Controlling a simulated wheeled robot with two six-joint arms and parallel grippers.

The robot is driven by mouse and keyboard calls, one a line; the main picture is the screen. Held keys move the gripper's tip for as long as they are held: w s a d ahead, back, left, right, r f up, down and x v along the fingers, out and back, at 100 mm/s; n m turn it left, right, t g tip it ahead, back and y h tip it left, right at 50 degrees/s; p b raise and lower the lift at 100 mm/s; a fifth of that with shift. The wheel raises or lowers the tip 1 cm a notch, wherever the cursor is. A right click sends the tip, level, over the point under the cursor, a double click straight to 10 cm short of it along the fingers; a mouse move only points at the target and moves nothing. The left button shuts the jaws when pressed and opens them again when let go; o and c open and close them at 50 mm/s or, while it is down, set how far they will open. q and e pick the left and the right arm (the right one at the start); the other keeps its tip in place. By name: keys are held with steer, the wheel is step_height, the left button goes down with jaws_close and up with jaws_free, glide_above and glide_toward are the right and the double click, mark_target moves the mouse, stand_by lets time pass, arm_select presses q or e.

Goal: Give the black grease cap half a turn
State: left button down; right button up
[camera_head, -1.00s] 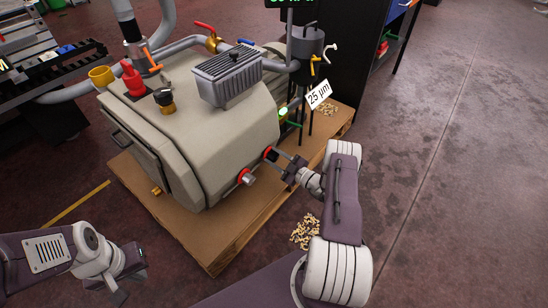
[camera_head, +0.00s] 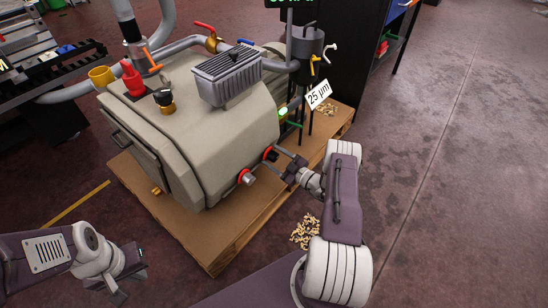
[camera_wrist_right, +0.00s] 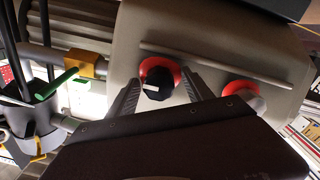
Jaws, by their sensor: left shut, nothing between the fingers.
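The black grease cap (camera_head: 269,155) sits in a red ring on the near side of the beige pump housing (camera_head: 215,130). In the right wrist view the cap (camera_wrist_right: 157,85) shows a pale mark on its face. My right gripper (camera_head: 280,158) is in front of it. In the right wrist view its fingers (camera_wrist_right: 160,90) stand on either side of the cap, with visible gaps, so it looks open and not gripping. My left gripper (camera_head: 134,272) is shut and empty at the lower left, away from the pump.
A silver cap in a red ring (camera_head: 246,177) is close beside the black cap. A black knob on a yellow base (camera_head: 164,100) is on top of the housing. The pump stands on a brown pallet (camera_head: 215,237). Small pale pieces (camera_head: 305,231) lie on the floor nearby.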

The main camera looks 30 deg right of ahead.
steer(key=p+v, duration=0.3)
steer(key=v, duration=0.6)
steer(key=shift+p, duration=0.35)
steer(key=shift+a, duration=0.1)
